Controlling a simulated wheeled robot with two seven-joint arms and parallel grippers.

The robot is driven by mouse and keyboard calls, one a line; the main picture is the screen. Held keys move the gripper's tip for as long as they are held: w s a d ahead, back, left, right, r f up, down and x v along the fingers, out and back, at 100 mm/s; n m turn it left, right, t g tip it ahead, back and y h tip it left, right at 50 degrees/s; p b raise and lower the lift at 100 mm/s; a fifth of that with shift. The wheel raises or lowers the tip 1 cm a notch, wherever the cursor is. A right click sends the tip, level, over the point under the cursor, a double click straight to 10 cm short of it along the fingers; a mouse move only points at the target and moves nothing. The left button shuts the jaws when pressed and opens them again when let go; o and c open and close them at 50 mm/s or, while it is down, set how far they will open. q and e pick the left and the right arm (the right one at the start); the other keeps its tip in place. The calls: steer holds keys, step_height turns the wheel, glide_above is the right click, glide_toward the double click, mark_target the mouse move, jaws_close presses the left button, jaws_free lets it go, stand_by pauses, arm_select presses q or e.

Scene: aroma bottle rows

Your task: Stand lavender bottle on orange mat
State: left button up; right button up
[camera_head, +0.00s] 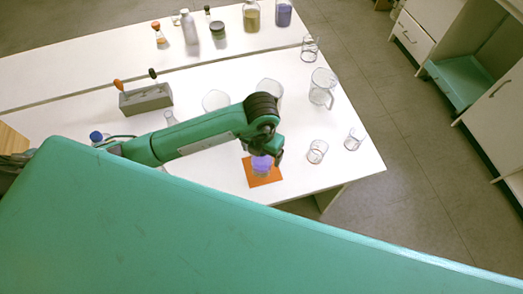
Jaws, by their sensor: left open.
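The orange mat (262,182) lies flat near the front right edge of the white table. A small lavender bottle (261,164) stands upright on the mat, its top partly hidden by my gripper. My left gripper (268,157) is right at the bottle's upper part, pointing down, with its fingers open. Whether a finger touches the bottle cannot be told. My left arm comes in from the left over the table. My right gripper is not in view.
Clear glass beakers stand on the table, including a jug (322,88) and small ones to the right of the mat (317,151). A grey rack (146,99) stands at the left. Several bottles, one bluish-purple (284,14), stand at the back.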

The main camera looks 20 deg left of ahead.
arm_select(q)
step_height(320, 180, up, 11)
steer(key=shift+f+b, duration=0.15)
steer(key=shift+b, duration=0.55)
steer(key=shift+r, duration=0.8)
